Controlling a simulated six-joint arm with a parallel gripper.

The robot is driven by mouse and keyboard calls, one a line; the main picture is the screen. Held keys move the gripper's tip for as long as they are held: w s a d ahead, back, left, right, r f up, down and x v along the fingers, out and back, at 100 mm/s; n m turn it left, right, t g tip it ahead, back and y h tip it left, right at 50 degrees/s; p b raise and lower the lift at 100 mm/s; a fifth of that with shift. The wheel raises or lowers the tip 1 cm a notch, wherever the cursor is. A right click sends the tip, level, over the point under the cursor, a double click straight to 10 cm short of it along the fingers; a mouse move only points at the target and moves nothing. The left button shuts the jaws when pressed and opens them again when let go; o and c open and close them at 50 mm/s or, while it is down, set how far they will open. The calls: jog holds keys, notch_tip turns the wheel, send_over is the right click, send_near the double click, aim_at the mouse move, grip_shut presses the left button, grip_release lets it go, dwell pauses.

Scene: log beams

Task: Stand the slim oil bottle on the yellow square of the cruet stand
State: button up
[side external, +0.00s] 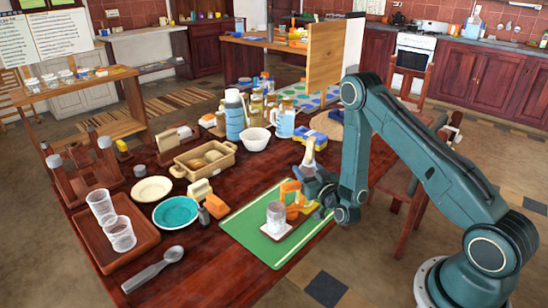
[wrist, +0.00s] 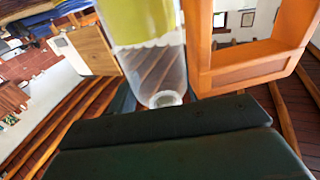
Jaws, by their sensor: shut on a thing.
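In the wrist view the bottle (wrist: 150,62) shows a yellow-green part and a clear part, close to my dark gripper parts (wrist: 165,140). My gripper is shut on it; the contact is partly hidden. I cannot make out the yellow square.
To the left are a teal bowl (side external: 176,213), a cream plate (side external: 153,189) and a wooden tray (side external: 106,257) with two glasses. A basket (side external: 192,168), white bowl (side external: 255,139) and blue flask (side external: 234,118) stand behind. The table's front middle is fairly clear, with a spoon (side external: 155,268).

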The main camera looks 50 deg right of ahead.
aim_at(313, 153)
jog(key=shift+s+a+f+y, duration=0.1)
jog(key=shift+a+f+y, duration=0.05)
jog(key=shift+f, duration=0.3)
jog(key=shift+s+a+f+y, duration=0.1)
jog(key=shift+f+y, duration=0.05)
jog(key=shift+f, duration=0.3)
jog(key=o, duration=1.5)
jog(key=shift+c, duration=0.2)
jog(key=shift+s+a, duration=0.1)
jog(key=r, duration=0.2)
jog(key=s+r, duration=0.1)
jog(key=r, duration=0.1)
jog(key=s+r, duration=0.1)
jog(key=r, duration=0.1)
jog(key=shift+s+a+r, duration=0.15)
jog(key=shift+a+r, duration=0.05)
jog(key=shift+r, duration=1.15)
jog(key=shift+r, duration=0.15)
